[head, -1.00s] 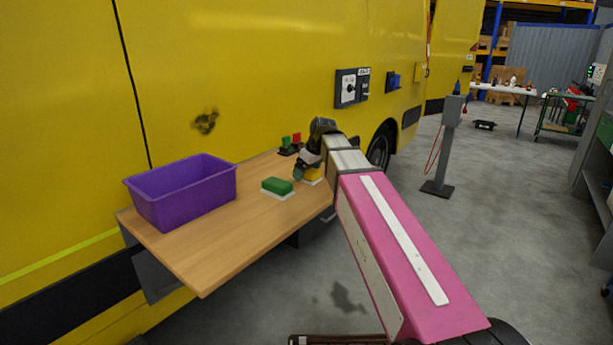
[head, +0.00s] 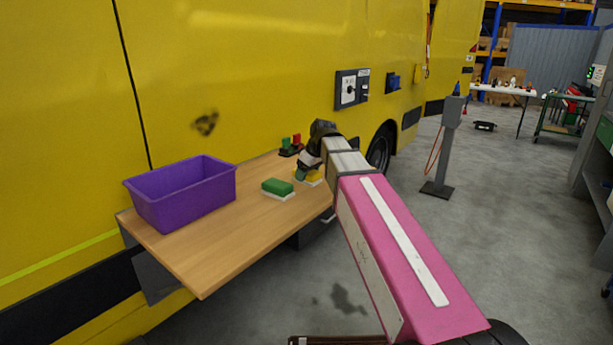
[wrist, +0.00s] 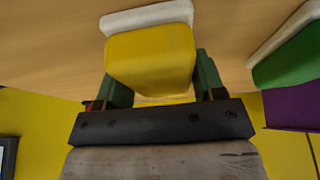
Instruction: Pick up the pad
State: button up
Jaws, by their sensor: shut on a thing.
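A yellow pad with a white underside (head: 315,179) is on the wooden table, partly hidden by my gripper in the head view. It shows large in the wrist view (wrist: 150,60), between the two green fingers. My gripper (head: 304,174) is shut on this yellow pad, with a finger on each side of it; the fingers also show in the wrist view (wrist: 162,82). The pad is at or close to the tabletop; I cannot tell whether it touches. A green pad with a white underside (head: 277,187) lies to its left on the table.
A purple bin (head: 185,200) stands on the left of the wooden table (head: 215,255). A small holder with green and red pieces (head: 291,146) is at the back, by the yellow vehicle side (head: 240,60). The table front is clear. A grey post (head: 445,150) stands to the right.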

jog(key=shift+r, duration=0.15)
jog(key=shift+r, duration=0.65)
jog(key=r, duration=0.2)
jog(key=a+r, duration=0.1)
jog(key=shift+r, duration=0.4)
jog(key=s+a+r, duration=0.1)
jog(key=a+r, duration=0.5)
jog(key=a, duration=0.4)
jog(key=shift+s+a, duration=0.25)
jog(key=shift+s, duration=0.1)
jog(key=shift+r, duration=0.1)
